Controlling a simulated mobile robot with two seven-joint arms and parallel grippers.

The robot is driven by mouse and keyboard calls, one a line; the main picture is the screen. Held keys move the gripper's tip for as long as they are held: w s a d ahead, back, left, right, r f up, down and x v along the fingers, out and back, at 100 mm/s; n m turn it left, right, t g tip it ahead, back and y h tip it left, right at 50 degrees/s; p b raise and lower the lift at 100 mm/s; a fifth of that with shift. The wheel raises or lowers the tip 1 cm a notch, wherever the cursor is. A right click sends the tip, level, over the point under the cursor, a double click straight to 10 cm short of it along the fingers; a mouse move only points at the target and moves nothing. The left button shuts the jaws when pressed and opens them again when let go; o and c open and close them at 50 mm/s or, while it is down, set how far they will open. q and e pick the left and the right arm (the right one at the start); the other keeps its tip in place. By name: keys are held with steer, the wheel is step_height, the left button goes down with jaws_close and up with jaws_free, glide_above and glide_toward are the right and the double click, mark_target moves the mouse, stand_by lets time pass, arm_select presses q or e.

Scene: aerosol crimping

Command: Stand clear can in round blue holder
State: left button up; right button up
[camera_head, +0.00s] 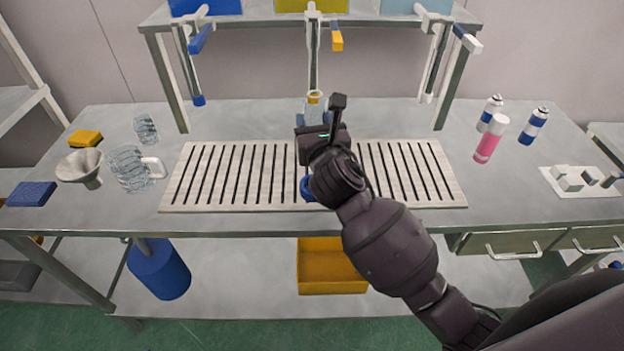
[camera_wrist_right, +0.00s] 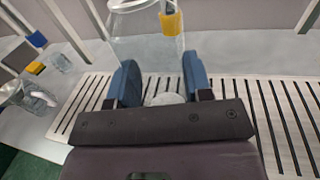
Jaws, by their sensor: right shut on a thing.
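My right gripper (camera_head: 313,120) is over the slatted board, with its arm coming in from the lower right. In the right wrist view its two blue fingers (camera_wrist_right: 155,85) are shut on the clear can (camera_wrist_right: 140,38), which is see-through and extends beyond the fingertips. In the head view a little of the can (camera_head: 314,110) shows beyond the gripper. A round blue piece (camera_head: 308,188), seemingly the blue holder, shows at the board's front, mostly hidden by my right wrist. I cannot tell the can's height over the board. My left gripper is not in view.
The slatted board (camera_head: 230,178) fills the table's middle. A clear jug (camera_head: 130,168), a glass (camera_head: 146,128) and a funnel (camera_head: 80,167) stand left. Several spray cans, one pink (camera_head: 491,140), stand right. A rack with hanging tools (camera_head: 313,50) rises behind.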

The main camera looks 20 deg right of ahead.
step_height(320, 180, down, 10)
steer(key=b, duration=0.2)
steer(key=shift+b, duration=0.35)
steer(key=shift+f+b, duration=0.9)
steer(key=shift+f, duration=1.5)
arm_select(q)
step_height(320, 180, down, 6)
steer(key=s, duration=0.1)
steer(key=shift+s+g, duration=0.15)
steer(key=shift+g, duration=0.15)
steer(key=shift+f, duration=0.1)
arm_select(e)
steer(key=shift+f, duration=0.1)
steer(key=o, duration=0.9)
